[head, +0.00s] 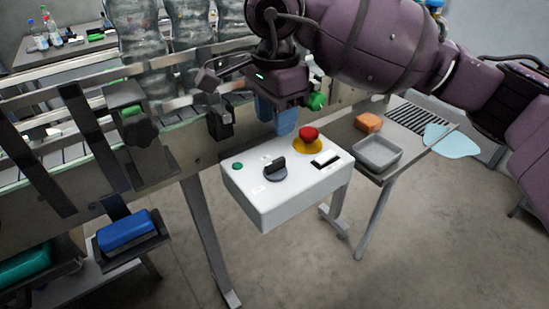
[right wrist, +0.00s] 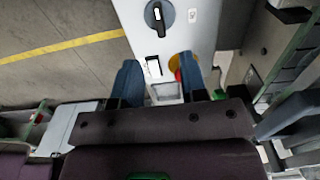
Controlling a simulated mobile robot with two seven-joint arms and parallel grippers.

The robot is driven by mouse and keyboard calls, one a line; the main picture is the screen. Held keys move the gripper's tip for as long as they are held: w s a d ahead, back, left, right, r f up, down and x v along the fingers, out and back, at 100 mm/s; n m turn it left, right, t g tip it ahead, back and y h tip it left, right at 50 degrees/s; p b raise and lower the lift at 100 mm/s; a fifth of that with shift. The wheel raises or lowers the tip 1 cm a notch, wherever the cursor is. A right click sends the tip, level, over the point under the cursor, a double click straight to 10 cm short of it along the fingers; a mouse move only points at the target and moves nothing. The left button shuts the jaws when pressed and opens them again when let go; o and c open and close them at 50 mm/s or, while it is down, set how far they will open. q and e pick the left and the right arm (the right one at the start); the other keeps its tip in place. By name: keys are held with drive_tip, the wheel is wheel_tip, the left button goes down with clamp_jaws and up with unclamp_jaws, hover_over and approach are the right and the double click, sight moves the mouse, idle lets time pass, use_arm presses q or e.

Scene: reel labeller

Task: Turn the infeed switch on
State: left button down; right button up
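A white control box (head: 285,205) stands at the front of the conveyor. On its top are a black rotary knob (head: 274,170), a black rocker-like switch (head: 325,159), a red mushroom button (head: 308,133) on a yellow base and a small green button (head: 238,166). The labels are too small to read, so I cannot tell which control is the infeed switch. My right gripper (head: 275,118) is above the box's back edge. In the right wrist view its blue fingers (right wrist: 159,82) are apart with nothing between them. The knob (right wrist: 158,17) lies beyond the fingertips; one finger partly hides the red button. My left gripper is not in view.
The conveyor rail (head: 175,128) with large clear bottles (head: 143,38) runs behind the box. A side table at right holds a grey tray (head: 377,154) and an orange block (head: 368,122). A blue block (head: 126,230) sits at lower left. The floor in front is clear.

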sight(275, 161)
wheel_tip(275, 161, down, 10)
drive_tip(key=shift+r, duration=0.2)
idle(0.3)
clamp_jaws()
